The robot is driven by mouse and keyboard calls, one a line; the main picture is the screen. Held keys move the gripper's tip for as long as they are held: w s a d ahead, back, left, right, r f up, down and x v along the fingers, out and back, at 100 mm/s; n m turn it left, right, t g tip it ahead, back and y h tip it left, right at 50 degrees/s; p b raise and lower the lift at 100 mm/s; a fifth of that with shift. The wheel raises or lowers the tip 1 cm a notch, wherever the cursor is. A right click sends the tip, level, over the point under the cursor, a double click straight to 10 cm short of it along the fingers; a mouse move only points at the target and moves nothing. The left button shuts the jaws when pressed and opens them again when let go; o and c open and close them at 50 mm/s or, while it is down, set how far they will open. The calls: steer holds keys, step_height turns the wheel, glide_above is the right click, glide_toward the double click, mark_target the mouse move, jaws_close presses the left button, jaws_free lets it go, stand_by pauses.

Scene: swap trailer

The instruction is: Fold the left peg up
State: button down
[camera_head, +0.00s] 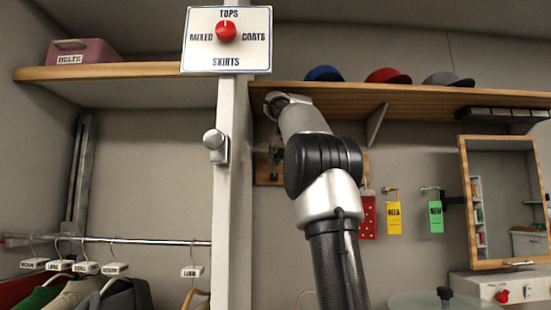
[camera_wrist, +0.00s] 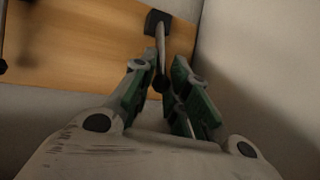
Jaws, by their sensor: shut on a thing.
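A slim metal peg (camera_wrist: 160,45) with a dark square mount is on the wooden board (camera_wrist: 95,45) in the wrist view, near the board's end by a pale side wall. My gripper (camera_wrist: 161,78) has its green-padded fingers on both sides of this peg and is shut on it near its dark tip. A second peg (camera_wrist: 2,45) shows in part at the left edge of the wrist view. In the head view the board (camera_head: 265,173) is mostly behind my arm, and the gripped peg cannot be made out there. My gripper (camera_head: 274,150) is partly hidden by my arm.
A white post (camera_head: 232,190) with a latch stands left of my arm. A shelf (camera_head: 420,95) with caps runs above. Red, yellow (camera_head: 394,219) and green (camera_head: 436,217) tags hang to the right, beside a framed mirror (camera_head: 502,200). Clothes hang on a rail at left.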

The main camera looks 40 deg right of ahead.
steer(key=shift+w+a+f, duration=0.1)
steer(key=shift+a, duration=0.05)
steer(key=c, duration=1.4)
jaws_free()
steer(key=shift+o, duration=0.2)
steer(key=shift+s+r, duration=0.2)
steer(key=shift+s, duration=0.1)
steer(key=v, duration=1.1)
steer(key=shift+s, duration=0.15)
steer(key=shift+a, duration=0.15)
